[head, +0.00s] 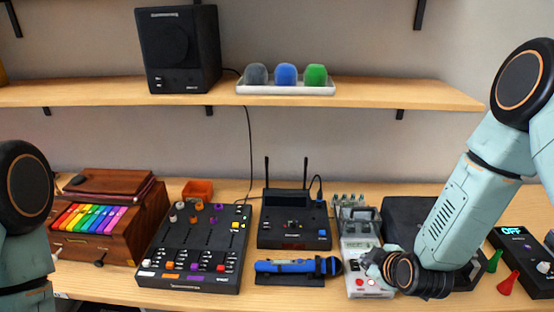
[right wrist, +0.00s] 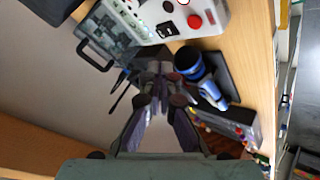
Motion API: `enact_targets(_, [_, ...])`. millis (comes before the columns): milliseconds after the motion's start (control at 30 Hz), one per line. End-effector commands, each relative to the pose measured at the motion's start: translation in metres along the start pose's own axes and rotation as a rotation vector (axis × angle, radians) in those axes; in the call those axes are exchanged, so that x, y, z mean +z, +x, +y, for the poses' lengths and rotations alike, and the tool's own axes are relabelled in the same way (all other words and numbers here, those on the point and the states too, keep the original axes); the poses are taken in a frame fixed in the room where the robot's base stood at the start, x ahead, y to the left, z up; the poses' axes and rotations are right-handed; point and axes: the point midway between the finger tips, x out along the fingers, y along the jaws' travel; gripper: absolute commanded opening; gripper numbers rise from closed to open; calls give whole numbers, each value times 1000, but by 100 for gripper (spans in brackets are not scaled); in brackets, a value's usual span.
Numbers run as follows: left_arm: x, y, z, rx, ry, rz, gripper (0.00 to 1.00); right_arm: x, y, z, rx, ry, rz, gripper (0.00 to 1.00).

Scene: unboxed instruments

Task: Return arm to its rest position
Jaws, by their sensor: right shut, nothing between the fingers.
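My right arm (head: 450,215) reaches in from the right side of the head view and bends down to the table. My right gripper (head: 372,262) is over the right side of a pale grey device with red buttons (head: 358,282). In the right wrist view the right gripper (right wrist: 160,82) has its fingers together with nothing between them. The pale device (right wrist: 208,18) shows beyond the fingertips there. Whether the gripper touches it cannot be told. My left arm (head: 24,225) shows at the left edge of the head view; its gripper is out of view.
A blue microphone (head: 295,266) lies left of the right gripper. A black mixer (head: 195,245), a receiver with antennas (head: 293,222) and a wooden instrument (head: 105,220) stand further left. A black device reading OFF (head: 525,258) is at the right. A shelf (head: 420,95) runs above.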

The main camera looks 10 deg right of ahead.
Motion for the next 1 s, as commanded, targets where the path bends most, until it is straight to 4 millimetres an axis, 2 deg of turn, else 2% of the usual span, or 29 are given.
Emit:
enact_targets(133, [0, 0, 0, 0, 0, 0, 40, 2, -1, -3, -10, 130, -11, 0])
enact_targets(267, [0, 0, 0, 0, 0, 0, 40, 11, -8, -20, -48, 327, -52, 0])
enact_targets(367, [0, 13, 0, 0, 0, 0, 40, 28, -8, -50, -89, 463, -107, 0])
enact_targets(600, [0, 59, 0, 0, 0, 0, 40, 82, -1, -135, -169, 687, -271, 0])
enact_targets(800, [0, 101, -1, 0, 0, 0, 40, 131, 2, -201, -210, 797, -415, 0])
enact_targets(1000, [0, 142, -1, 0, 0, 0, 40, 178, 2, -259, -236, 846, -546, 0])
